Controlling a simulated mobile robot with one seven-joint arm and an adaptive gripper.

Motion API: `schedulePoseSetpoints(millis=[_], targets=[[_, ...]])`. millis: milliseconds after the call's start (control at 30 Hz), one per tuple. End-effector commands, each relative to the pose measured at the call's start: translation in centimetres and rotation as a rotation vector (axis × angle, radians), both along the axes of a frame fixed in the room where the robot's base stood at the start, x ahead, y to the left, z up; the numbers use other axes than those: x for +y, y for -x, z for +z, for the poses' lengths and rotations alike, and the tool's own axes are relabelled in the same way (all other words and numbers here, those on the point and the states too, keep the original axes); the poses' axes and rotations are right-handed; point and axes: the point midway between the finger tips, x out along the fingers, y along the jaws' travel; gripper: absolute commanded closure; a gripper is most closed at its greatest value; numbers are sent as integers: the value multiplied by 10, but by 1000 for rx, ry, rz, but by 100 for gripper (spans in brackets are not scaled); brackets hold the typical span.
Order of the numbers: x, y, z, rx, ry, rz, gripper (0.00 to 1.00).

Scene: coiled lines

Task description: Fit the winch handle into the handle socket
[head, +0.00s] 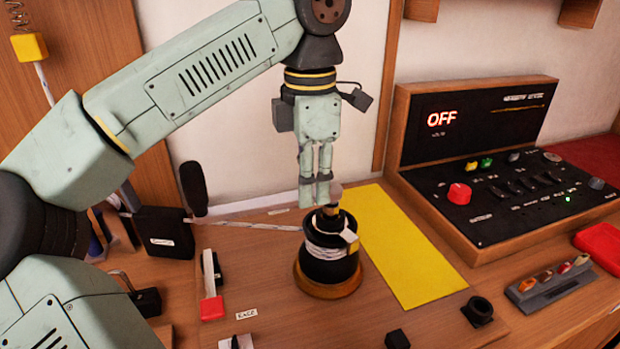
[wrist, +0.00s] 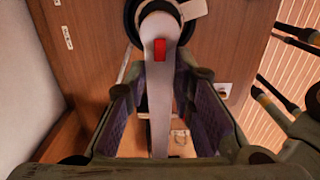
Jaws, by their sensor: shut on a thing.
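The winch handle (wrist: 159,80) is a pale grey bar with a small red block on it. In the wrist view it runs between the fingers of my gripper (wrist: 161,88), its far end over the dark round winch top. In the head view my gripper (head: 315,188) points down, shut on the handle, just above the winch. The handle's rounded grey end (head: 334,192) shows beside the fingertips. The black winch drum (head: 331,268), wrapped with pale line, stands upright on a wooden base. The socket on its top is hidden, so I cannot tell whether the handle is seated.
A yellow mat (head: 405,250) lies right of the winch, before a control panel (head: 500,195) reading OFF. A red-ended lever (head: 211,300) stands left of the winch. A pale line runs left from the drum.

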Motion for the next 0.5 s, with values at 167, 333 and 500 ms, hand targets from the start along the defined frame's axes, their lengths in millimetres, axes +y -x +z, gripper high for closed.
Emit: schedulePoseSetpoints(millis=[167, 333, 500], targets=[[0, 0, -6, 0, 0, 0, 100], [0, 0, -11, 0, 0, 0, 100], [0, 0, -16, 0, 0, 0, 100]])
